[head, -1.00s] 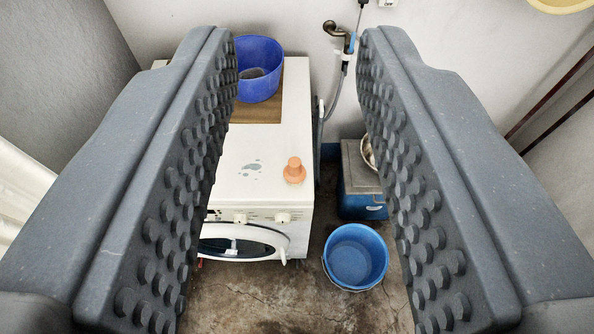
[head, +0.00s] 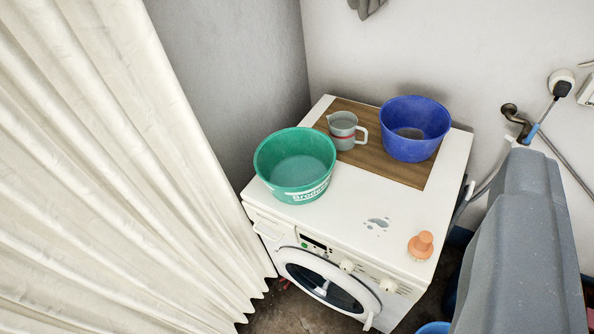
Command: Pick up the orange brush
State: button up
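The orange brush (head: 421,245), a small peach-orange thing with a rounded knob on top, stands on the white washing machine top (head: 345,215) near its front right corner.
A green basin (head: 295,165), a grey jug (head: 346,131) and a blue bowl (head: 415,128) stand on the machine, the last two on a brown board (head: 400,172). A white curtain (head: 120,180) hangs left. Pipes and a tap (head: 518,118) are at right.

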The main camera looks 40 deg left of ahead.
aim_at(421, 247)
jog(key=u, duration=0.1)
jog(key=k, duration=0.45)
jog(key=z, duration=0.65)
jog(key=i, duration=1.3)
jog(key=u, duration=0.55)
